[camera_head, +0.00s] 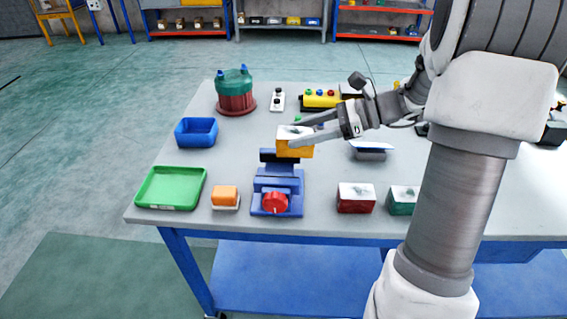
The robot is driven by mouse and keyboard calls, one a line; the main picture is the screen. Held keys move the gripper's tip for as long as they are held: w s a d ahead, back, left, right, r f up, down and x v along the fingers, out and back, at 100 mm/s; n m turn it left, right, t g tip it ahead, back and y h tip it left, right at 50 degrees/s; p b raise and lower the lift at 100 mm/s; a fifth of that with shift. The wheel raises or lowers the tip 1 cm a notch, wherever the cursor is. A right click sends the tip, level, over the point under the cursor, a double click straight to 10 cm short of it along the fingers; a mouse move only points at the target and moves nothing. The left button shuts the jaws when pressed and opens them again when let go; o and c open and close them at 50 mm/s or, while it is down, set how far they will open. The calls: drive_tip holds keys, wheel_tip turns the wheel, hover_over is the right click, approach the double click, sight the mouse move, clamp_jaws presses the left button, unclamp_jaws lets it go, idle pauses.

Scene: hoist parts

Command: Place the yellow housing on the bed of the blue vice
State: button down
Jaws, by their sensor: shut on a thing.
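The yellow housing (295,149) has a pale top and is gripped by my gripper (303,132), whose fingers reach in from the right and close on its upper part. The blue vice (278,184) stands near the front edge of the table, with a dark bar at its back and a red round part at its front. The housing appears over the back of the vice, slightly to the right, and covers part of it. I cannot tell whether the housing touches the vice.
On the table (325,226), a green tray (171,188), a blue bin (196,132) and an orange block (225,196) lie left of the vice. A red block (356,198) and a green block (403,200) lie right. A green-and-red drum (235,92) stands behind.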

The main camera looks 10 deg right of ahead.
sight(285, 157)
drive_tip(key=a+f, duration=0.1)
drive_tip(key=a, duration=0.1)
drive_tip(key=a+f, duration=0.1)
drive_tip(key=a, duration=0.1)
drive_tip(key=shift+f+b, duration=0.2)
drive_tip(key=shift+b, duration=0.15)
drive_tip(key=shift+f+b, duration=0.6)
drive_tip(key=shift+f, duration=1.3)
drive_tip(key=shift+d, duration=0.1)
drive_tip(key=shift+f, duration=0.15)
drive_tip(key=shift+c, duration=0.6)
unclamp_jaws()
drive_tip(key=shift+r, duration=0.2)
drive_tip(key=p+v, duration=0.2)
drive_tip(key=v, duration=1)
